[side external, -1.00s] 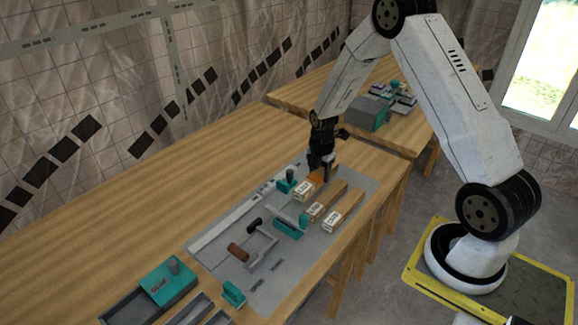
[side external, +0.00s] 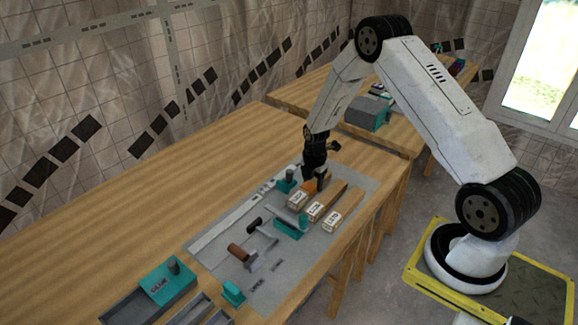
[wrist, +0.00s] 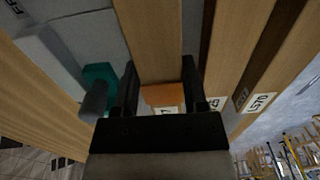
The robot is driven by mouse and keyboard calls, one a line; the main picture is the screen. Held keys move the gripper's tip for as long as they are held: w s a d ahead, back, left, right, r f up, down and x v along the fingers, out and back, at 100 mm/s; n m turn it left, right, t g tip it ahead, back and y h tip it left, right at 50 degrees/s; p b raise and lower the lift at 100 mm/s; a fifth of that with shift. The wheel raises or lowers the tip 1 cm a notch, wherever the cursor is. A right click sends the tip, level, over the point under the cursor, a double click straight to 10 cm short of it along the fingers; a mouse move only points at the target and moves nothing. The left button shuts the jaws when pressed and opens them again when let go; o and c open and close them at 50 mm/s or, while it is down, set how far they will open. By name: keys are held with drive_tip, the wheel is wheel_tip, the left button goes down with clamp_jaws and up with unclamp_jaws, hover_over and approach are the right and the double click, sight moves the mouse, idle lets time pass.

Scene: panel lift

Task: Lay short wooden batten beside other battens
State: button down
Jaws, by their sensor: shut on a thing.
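The short wooden batten (side external: 299,196) has a white label on its near end and an orange patch by my fingers. My gripper (side external: 318,182) is shut on it from above. In the wrist view the batten (wrist: 152,40) runs between the two black fingers of my gripper (wrist: 160,88). Two other labelled battens, a middle one (side external: 328,202) and a right one (side external: 344,210), lie to its right, roughly parallel, with a narrow gap. The held batten is low over or on the grey mat (side external: 290,255); I cannot tell if it touches.
A teal block with a dark knob (side external: 286,183) stands close left of the held batten. A teal-handled tool (side external: 290,228), a brown-handled tool (side external: 238,251) and a long metal strip (side external: 230,220) lie nearby.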

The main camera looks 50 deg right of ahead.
sight(313, 183)
drive_tip(key=shift+f, duration=0.3)
drive_tip(key=shift+f, duration=0.1)
drive_tip(key=shift+c, duration=2)
unclamp_jaws()
wheel_tip(313, 183, up, 12)
drive_tip(key=shift+a+r, duration=0.1)
drive_tip(key=shift+r, duration=0.1)
